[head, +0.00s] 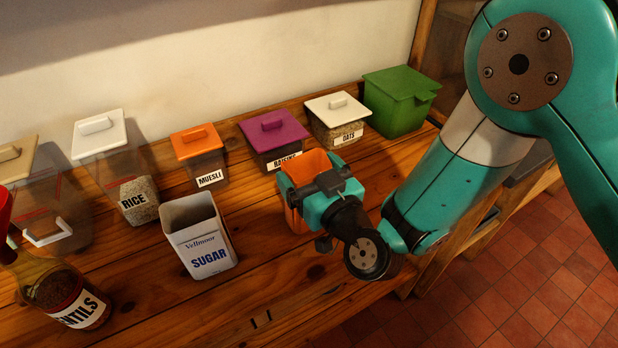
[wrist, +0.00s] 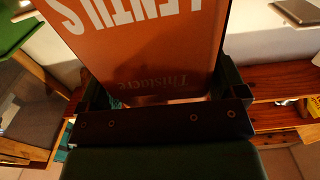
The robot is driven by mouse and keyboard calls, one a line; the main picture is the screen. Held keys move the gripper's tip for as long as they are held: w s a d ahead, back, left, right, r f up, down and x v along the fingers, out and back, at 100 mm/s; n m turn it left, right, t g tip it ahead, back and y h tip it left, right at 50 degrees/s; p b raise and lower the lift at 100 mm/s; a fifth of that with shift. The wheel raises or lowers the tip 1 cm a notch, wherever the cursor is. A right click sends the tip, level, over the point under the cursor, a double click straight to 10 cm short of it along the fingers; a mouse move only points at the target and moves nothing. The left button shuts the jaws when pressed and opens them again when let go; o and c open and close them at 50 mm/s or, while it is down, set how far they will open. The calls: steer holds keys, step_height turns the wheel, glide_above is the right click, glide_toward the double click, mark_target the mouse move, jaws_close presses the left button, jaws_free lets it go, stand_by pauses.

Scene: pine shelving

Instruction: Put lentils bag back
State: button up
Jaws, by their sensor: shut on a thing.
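The orange lentils bag (head: 298,221) is upright in front of the raisins container, with an open top. Its upside-down lentils label shows in the wrist view (wrist: 140,45). My gripper (head: 322,187) is shut on it, with a finger on either side. I cannot tell whether the bag's base touches the boards. My gripper and wrist hide much of its near side. A clear jar (head: 62,290) with a label ending in "NTILS" and dark contents stands at the lower left, with a red part at its top left.
On the pine shelf (head: 165,285) are the white sugar carton (head: 200,238) and the rice (head: 138,200), muesli (head: 207,172), raisins (head: 275,150) and oats (head: 338,128) containers. A green lidded bin (head: 400,105) stands at the far right. Bare boards lie front-centre.

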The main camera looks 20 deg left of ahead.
steer(key=o, duration=1.6)
steer(key=shift+s+d+f+b, duration=0.1)
steer(key=shift+s+d+b, duration=0.1)
steer(key=shift+b, duration=0.4)
steer(key=v, duration=0.7)
steer(key=b+v, duration=0.1)
steer(key=v, duration=0.3)
steer(key=shift+s+d+r, duration=0.15)
steer(key=shift+r, duration=0.1)
steer(key=shift+f, duration=0.1)
